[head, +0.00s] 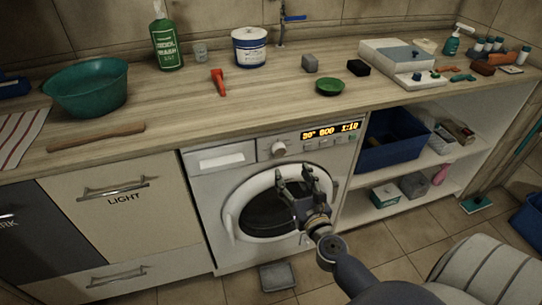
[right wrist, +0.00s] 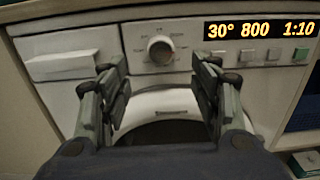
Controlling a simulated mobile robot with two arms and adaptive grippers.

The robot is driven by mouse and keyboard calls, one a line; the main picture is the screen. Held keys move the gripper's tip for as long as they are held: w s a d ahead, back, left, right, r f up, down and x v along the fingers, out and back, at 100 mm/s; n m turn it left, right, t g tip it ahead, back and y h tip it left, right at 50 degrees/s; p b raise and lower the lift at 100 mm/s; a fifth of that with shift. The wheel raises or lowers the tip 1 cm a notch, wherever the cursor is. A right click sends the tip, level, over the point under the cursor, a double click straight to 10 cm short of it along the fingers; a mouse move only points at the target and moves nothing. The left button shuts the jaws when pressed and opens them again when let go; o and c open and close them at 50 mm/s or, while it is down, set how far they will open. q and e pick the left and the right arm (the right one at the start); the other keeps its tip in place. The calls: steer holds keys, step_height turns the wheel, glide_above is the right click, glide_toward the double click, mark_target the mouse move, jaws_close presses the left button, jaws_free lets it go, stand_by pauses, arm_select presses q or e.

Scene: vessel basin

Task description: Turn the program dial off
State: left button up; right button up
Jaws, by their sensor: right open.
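The washing machine (head: 198,190) stands under the counter. Its program dial (head: 278,149) is a pale round knob on the front panel, left of the lit display (head: 331,130) reading 30° 800 1:10. In the right wrist view the dial (right wrist: 160,50) sits ahead of and between my fingers, apart from them. My right gripper (head: 300,174) is open and empty in front of the round door, a little below and right of the dial. It also shows in the right wrist view (right wrist: 160,75). My left gripper is not in view.
The detergent drawer (head: 222,159) is left of the dial, and push buttons (right wrist: 262,56) sit under the display. The wooden counter (head: 180,100) overhangs the panel. Open shelves with a blue bin (head: 385,152) stand to the right. A grey tray (head: 277,276) lies on the floor.

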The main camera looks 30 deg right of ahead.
mark_target(280, 152)
steer(key=x, duration=1)
steer(key=shift+w+p, duration=0.1)
steer(key=shift+p, duration=0.25)
steer(key=c, duration=1)
